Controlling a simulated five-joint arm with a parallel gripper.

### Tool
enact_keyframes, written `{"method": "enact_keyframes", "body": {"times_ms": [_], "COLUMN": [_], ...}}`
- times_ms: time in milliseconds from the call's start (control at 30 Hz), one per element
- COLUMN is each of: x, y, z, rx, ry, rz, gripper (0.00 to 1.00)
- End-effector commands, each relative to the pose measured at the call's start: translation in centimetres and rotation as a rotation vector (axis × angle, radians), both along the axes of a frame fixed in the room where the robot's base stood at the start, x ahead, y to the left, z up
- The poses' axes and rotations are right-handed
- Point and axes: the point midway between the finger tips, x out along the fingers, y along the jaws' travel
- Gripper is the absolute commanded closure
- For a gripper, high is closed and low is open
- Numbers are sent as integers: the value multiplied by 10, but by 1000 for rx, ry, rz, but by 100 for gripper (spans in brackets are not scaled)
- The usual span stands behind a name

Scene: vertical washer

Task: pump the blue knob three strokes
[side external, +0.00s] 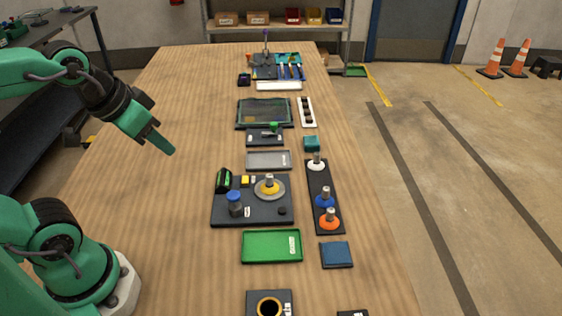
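The blue knob (324,201) stands on a black strip (320,177) on the right part of the table. It has a silver top. A white knob (316,165) stands on the same strip behind it, and an orange knob (329,222) stands just in front of it. My gripper (164,146) is raised over the left part of the table, well to the left of the blue knob and touching nothing. Its green fingers show as one narrow shape, so I cannot tell whether they are open or shut. I see nothing held in them.
A dark platform (222,217) left of the strip carries a blue-capped jar (235,197) and a yellow-centred disc (270,187). A green tray (272,259) and a blue square (336,255) lie in front. Other trays line the table behind. The table's left part is clear.

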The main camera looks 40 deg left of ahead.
Motion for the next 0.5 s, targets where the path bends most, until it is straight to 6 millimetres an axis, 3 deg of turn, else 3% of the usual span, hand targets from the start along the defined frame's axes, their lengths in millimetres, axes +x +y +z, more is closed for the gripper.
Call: {"method": "enact_keyframes", "body": {"times_ms": [33,133,500], "x": [0,0,0], "y": [0,0,0], "z": [0,0,0], "rx": [0,0,0], "ry": [0,0,0], "rz": [0,0,0], "gripper": [80,100,100]}}
